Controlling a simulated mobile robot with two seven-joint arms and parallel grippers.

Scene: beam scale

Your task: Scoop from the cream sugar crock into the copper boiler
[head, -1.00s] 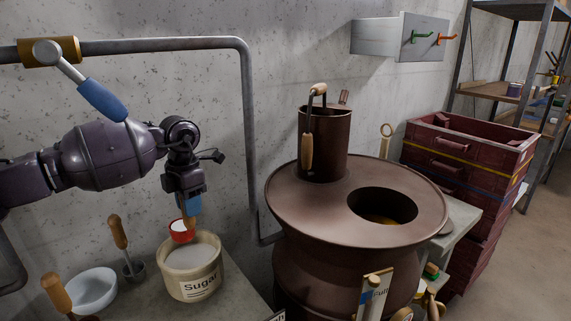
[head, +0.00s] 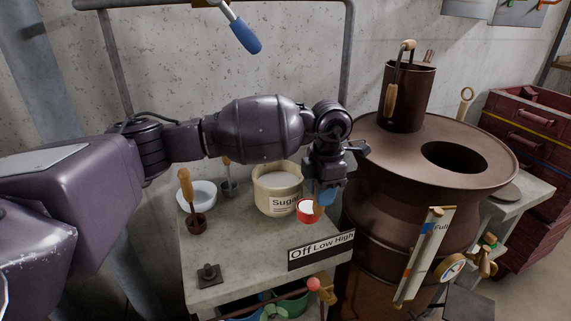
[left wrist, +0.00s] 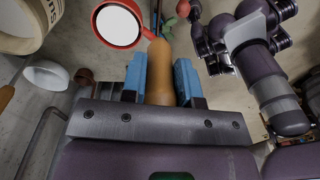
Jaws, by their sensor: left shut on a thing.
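My left gripper (head: 327,194) is shut on the wooden handle of a red scoop (head: 307,213), which also shows in the left wrist view (left wrist: 143,31). White sugar fills the scoop, which looks about level. The cream sugar crock (head: 277,203), labelled "Sugar", stands on the bench just left of the scoop. Its rim also shows at the upper left of the left wrist view (left wrist: 28,43). The copper boiler (head: 380,143) stands to the right of the gripper, with a dark round opening in its top. My right gripper does not show in the head view.
A tall can (head: 407,100) stands on the boiler top. A gauge board (head: 425,257) rises in front of the boiler. A pipe (head: 347,60) runs behind.

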